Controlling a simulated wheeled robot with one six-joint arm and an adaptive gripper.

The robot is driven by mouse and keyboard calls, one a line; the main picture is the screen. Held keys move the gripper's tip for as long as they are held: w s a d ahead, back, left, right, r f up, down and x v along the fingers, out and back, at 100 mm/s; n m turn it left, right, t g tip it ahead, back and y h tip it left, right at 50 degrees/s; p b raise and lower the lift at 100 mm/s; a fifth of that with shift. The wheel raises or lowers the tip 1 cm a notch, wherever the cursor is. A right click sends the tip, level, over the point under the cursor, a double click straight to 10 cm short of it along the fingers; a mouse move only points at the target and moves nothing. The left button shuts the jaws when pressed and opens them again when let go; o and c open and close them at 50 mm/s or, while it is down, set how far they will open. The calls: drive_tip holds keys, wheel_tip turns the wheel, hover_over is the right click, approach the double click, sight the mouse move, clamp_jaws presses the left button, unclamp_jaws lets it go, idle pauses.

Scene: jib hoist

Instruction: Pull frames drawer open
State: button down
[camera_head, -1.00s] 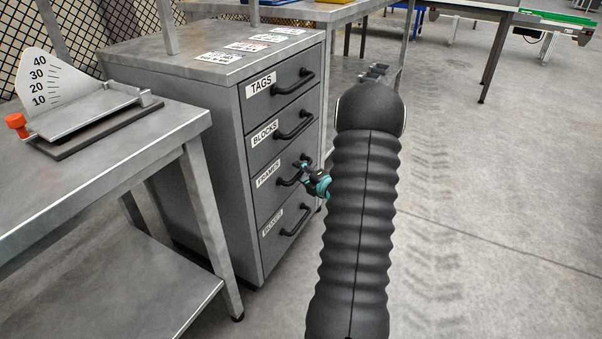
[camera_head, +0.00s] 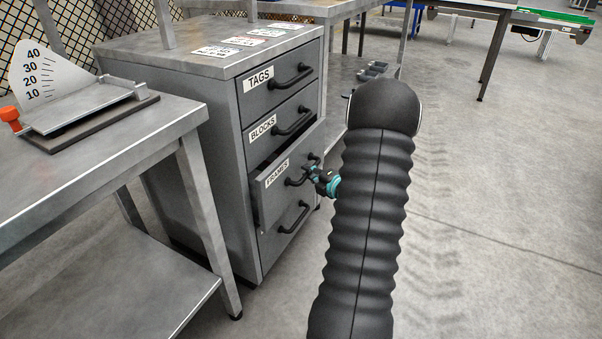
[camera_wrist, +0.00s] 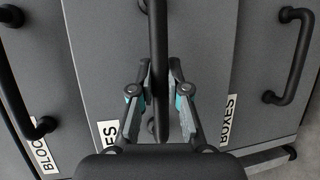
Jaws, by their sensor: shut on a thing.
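The grey frames drawer (camera_head: 272,205) is the third one down in the metal cabinet (camera_head: 195,130). Its front stands out from the cabinet, with a dark gap along its top and left edge. My gripper (camera_head: 310,172) is at its black bar handle (camera_head: 295,183). In the wrist view the handle (camera_wrist: 158,35) runs between the two fingers of my gripper (camera_wrist: 160,88), which are shut on it. The drawer front (camera_wrist: 105,60) also shows there, its label partly hidden by my gripper. The inside of the drawer is not visible.
The tags drawer (camera_head: 262,98), blocks drawer (camera_head: 258,150) and boxes drawer (camera_head: 272,245) are closed. A metal table (camera_head: 100,185) with a scale device (camera_head: 85,105) stands at the left. Open concrete floor (camera_head: 480,220) lies to the right.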

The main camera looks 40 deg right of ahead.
drive_tip(key=s+d+b, duration=0.3)
drive_tip(key=s+d, duration=0.2)
drive_tip(key=s, duration=0.8)
drive_tip(key=s+d+b, duration=0.3)
drive_tip(key=s+d, duration=0.2)
drive_tip(key=s, duration=0.7)
drive_tip(key=shift+s+d, duration=0.3)
drive_tip(key=shift+s, duration=0.1)
drive_tip(key=c, duration=1.1)
unclamp_jaws()
drive_tip(key=shift+c, duration=0.2)
drive_tip(key=s+r, duration=0.2)
drive_tip(key=s, duration=0.9)
drive_tip(key=shift+s, duration=0.4)
drive_tip(key=shift+r, duration=0.1)
